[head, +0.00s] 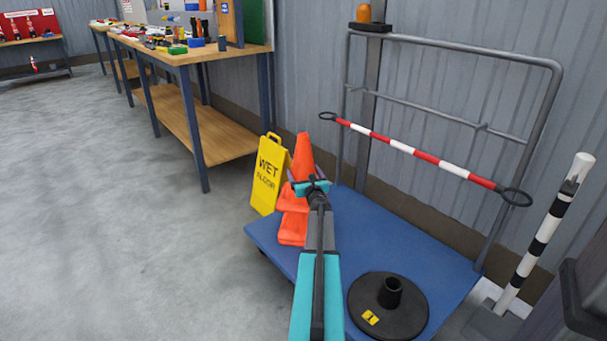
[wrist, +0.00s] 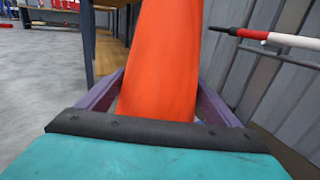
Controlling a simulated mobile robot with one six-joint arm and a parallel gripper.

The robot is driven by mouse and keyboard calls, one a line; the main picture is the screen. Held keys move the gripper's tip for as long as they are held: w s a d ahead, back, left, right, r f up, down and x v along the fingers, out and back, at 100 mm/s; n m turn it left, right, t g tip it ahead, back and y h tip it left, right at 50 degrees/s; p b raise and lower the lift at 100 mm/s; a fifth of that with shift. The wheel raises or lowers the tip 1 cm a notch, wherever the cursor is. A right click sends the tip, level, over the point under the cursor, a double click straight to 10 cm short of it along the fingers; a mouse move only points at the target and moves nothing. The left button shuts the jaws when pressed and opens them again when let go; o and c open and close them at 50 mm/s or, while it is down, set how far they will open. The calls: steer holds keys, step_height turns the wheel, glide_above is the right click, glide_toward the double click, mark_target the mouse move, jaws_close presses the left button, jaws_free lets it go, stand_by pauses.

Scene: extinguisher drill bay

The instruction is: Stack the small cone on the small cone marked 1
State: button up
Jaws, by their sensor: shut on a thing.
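An orange small cone (head: 304,153) stands upright in my gripper (head: 309,183). In the wrist view the cone (wrist: 160,65) fills the space between the two purple jaws, which are shut on it. A second orange cone (head: 292,230) shows directly below the held one, by the left rear edge of the blue cart deck. Most of it is hidden by the held cone and my arm. I see no number on either cone, and I cannot tell whether the held cone touches the lower one.
The blue cart deck (head: 400,245) also carries a black round base (head: 408,317) with a yellow tag. A yellow wet-floor sign (head: 268,172) stands just left of the cones. A red-white bar (head: 425,157) hangs by the cart's rail. A workbench (head: 225,55) stands behind left.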

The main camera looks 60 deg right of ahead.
steer(key=shift+f, duration=0.1)
steer(key=shift+f+b, duration=6.65)
steer(key=shift+b, duration=0.55)
steer(key=o, duration=1.7)
steer(key=shift+r, duration=0.1)
steer(key=shift+o, duration=0.2)
steer(key=shift+s+a, duration=0.1)
steer(key=p+v, duration=0.4)
steer(key=v, duration=0.9)
steer(key=shift+s+a, duration=0.2)
